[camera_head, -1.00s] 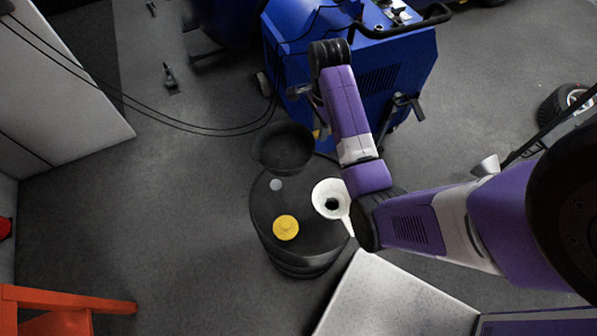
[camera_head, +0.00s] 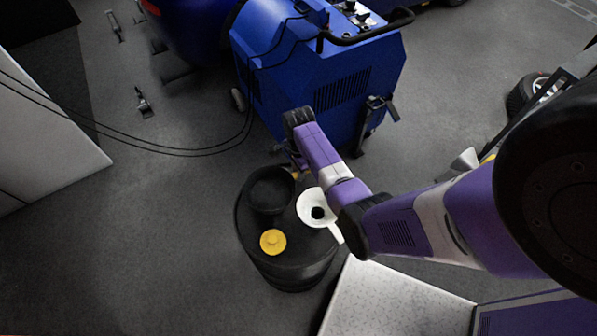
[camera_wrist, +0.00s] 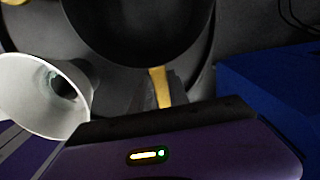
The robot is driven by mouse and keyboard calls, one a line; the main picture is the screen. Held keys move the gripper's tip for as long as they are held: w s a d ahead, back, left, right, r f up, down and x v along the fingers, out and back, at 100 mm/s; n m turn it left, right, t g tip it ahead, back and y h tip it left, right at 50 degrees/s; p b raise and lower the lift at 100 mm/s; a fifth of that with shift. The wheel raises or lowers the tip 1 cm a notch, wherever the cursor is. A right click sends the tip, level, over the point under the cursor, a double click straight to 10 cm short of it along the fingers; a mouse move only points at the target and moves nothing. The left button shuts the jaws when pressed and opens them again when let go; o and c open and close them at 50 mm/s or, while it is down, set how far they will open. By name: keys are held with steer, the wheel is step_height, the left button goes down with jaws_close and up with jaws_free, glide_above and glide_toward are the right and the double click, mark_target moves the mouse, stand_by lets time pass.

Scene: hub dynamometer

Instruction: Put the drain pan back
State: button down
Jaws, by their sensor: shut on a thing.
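The drain pan (camera_head: 268,190), a black round pan, is over the far left part of the black drum (camera_head: 298,262) in the head view. I cannot tell whether it touches the drum top. My gripper (camera_head: 296,172) is at the pan's far right edge, partly hidden by my wrist. In the wrist view the pan (camera_wrist: 140,35) fills the top middle, and my gripper (camera_wrist: 160,88), with a yellow strip showing, is shut on its rim.
A white funnel (camera_head: 309,205) stands on the drum just right of the pan, close to my arm. A yellow cap (camera_head: 273,242) is at the drum's near side. A blue machine (camera_head: 330,80) stands behind. A pale speckled surface (camera_head: 390,300) lies at the front.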

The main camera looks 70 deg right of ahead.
steer(key=shift+f, duration=0.25)
steer(key=shift+f, duration=0.15)
steer(key=c, duration=1.3)
jaws_free()
steer(key=shift+o, duration=0.2)
step_height(320, 180, up, 12)
steer(key=shift+p, duration=0.45)
